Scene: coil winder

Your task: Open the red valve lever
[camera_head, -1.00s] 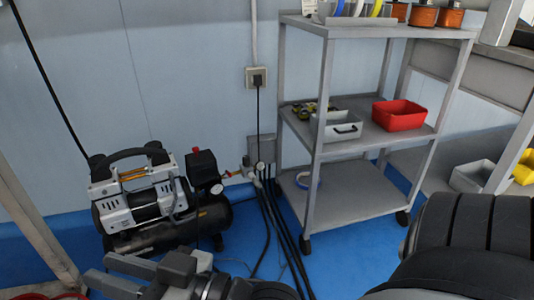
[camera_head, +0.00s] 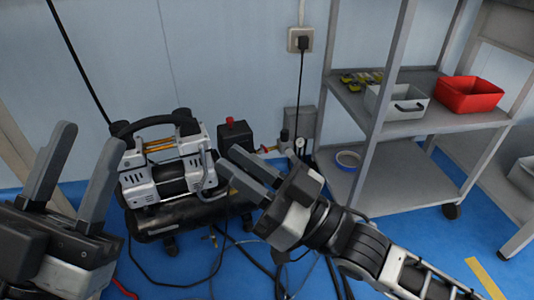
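An air compressor (camera_head: 165,183) with a black tank stands on the blue floor by the wall. A black box with a red knob (camera_head: 229,120) rises at its right end. A small red part (camera_head: 265,149), perhaps the valve lever, shows just right of that box near the fittings; it is too small to tell its position. My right gripper (camera_head: 228,160) is in front of the compressor's right end, fingers apart and empty, pointing up and left. It hides part of the fittings; contact cannot be told. My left gripper (camera_head: 89,138) is at the left, open and empty, fingers pointing up.
A grey shelf cart (camera_head: 405,180) stands at the right with a red bin (camera_head: 470,94) and a grey bin (camera_head: 397,102). Black cables and hoses run over the floor beneath my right arm. A wall socket (camera_head: 300,39) is above.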

